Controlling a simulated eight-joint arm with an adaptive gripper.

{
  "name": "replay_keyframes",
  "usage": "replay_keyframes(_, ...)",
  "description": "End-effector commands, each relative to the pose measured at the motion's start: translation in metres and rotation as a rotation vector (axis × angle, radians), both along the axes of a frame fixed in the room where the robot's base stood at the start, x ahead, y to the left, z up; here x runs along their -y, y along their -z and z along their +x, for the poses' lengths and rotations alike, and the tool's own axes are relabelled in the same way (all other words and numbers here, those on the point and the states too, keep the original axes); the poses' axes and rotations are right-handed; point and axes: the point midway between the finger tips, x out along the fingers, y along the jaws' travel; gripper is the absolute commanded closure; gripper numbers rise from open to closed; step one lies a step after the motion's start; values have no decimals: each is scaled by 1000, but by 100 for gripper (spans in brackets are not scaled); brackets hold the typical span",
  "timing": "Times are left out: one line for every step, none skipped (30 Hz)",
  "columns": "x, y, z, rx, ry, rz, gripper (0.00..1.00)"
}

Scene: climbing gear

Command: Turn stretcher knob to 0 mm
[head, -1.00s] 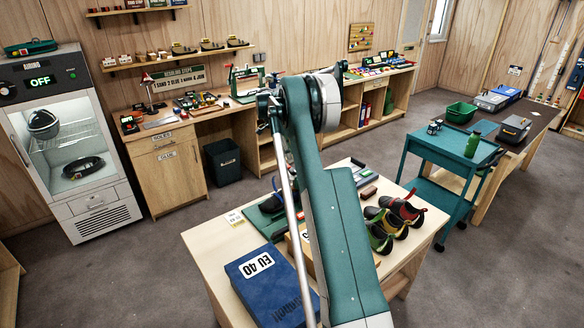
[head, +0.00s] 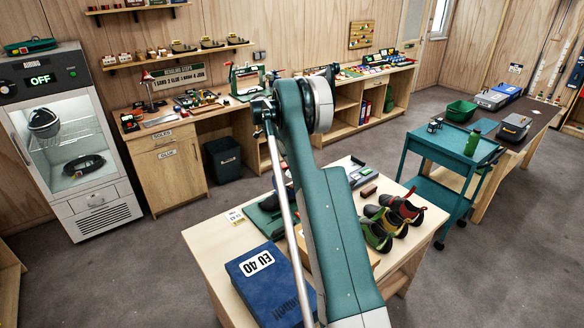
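No stretcher knob can be made out. A dark green device (head: 266,216), which may be the stretcher, lies on the pale wooden table behind my arm, with much of it hidden. Its scale or setting cannot be read. My arm crosses the middle of the picture, and my gripper is not in view. Several shoes (head: 378,238) in green, yellow and red stand on the table right of my arm. A blue box marked EU 40 (head: 250,280) lies at the table's front left.
The pale table (head: 212,240) has a small card at its left edge. A teal trolley (head: 425,150) stands to the right. A glass-fronted cabinet reading OFF (head: 40,79) and a workbench (head: 150,143) line the back. Grey floor is clear between them.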

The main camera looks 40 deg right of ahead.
Motion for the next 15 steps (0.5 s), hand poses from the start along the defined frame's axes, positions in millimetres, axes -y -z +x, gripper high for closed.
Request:
replay_keyframes(2, 5, -1, 0, 1, 0, 65)
replay_keyframes(3, 8, -2, 0, 1, 0, 65)
replay_keyframes(4, 12, -3, 0, 1, 0, 65)
replay_keyframes(6, 15, -4, 0, 1, 0, 65)
replay_keyframes(7, 19, -4, 0, 1, 0, 65)
replay_keyframes(8, 23, -5, 0, 0, 0, 65)
replay_keyframes(10, 27, -6, 0, 0, 0, 65)
replay_keyframes(11, 30, -7, 0, 0, 0, 65)
replay_keyframes(12, 35, -8, 0, 0, 0, 65)
replay_keyframes(13, 38, -8, 0, 0, 0, 65)
replay_keyframes(14, 41, -9, 0, 0, 0, 65)
replay_keyframes(16, 44, -10, 0, 0, 0, 65)
replay_keyframes(17, 46, -10, 0, 0, 0, 65)
replay_keyframes(17, 48, -11, 0, 0, 0, 65)
replay_keyframes(18, 51, -12, 0, 0, 0, 65)
